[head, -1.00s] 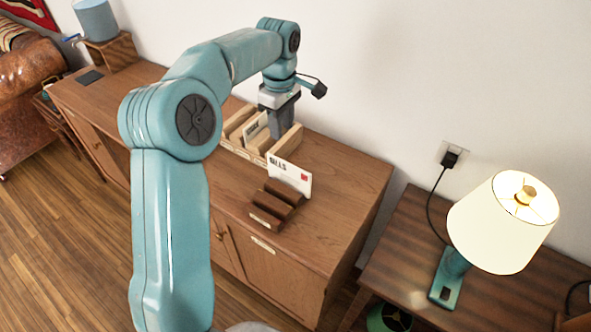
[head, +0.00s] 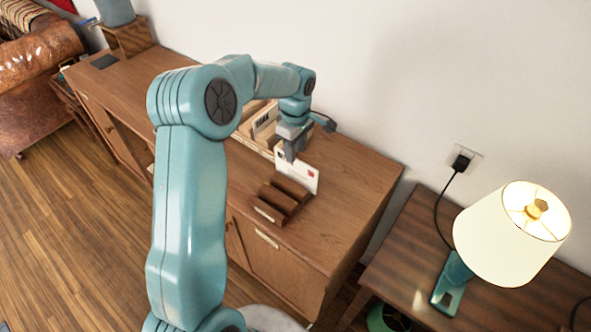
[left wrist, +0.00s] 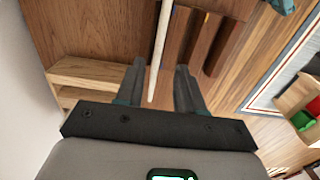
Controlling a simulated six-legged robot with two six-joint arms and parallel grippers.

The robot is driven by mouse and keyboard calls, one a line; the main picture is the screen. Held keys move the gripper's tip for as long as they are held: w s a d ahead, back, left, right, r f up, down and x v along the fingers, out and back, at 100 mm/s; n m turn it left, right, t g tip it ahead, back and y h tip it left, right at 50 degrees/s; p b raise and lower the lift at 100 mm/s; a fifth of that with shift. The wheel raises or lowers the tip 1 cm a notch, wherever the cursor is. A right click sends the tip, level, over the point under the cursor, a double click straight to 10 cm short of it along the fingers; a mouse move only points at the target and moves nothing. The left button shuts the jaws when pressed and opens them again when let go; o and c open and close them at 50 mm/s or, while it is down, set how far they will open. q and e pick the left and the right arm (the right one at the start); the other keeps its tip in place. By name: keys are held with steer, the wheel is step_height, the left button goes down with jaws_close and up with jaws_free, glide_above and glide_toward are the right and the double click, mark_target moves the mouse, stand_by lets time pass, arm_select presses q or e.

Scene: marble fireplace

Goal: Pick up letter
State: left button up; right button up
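The white letter (head: 303,176) stands upright in the rear of a dark wooden letter holder (head: 267,208) on the cabinet. It has a red mark at its upper right, and the gripper covers its upper left part. My left gripper (head: 289,153) points down at the letter's top edge. In the left wrist view the letter (left wrist: 161,45) shows edge-on as a thin pale strip. It lies between the two open fingers of the left gripper (left wrist: 160,88), with a gap on both sides. My right gripper is not in view.
A light wooden organizer (head: 251,143) with another envelope (head: 265,121) stands behind the gripper, close to the wall. A side table (head: 405,237) with a lit lamp (head: 512,232) stands to the right. The cabinet top (head: 345,180) is clear right of the letter.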

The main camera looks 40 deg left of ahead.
mark_target(296, 171)
arm_select(q)
step_height(296, 171, down, 5)
steer(key=shift+p, duration=0.75)
steer(key=shift+w+f, duration=0.25)
steer(key=shift+w, duration=0.05)
jaws_close()
steer(key=shift+s+r, duration=0.15)
steer(key=shift+s, duration=0.05)
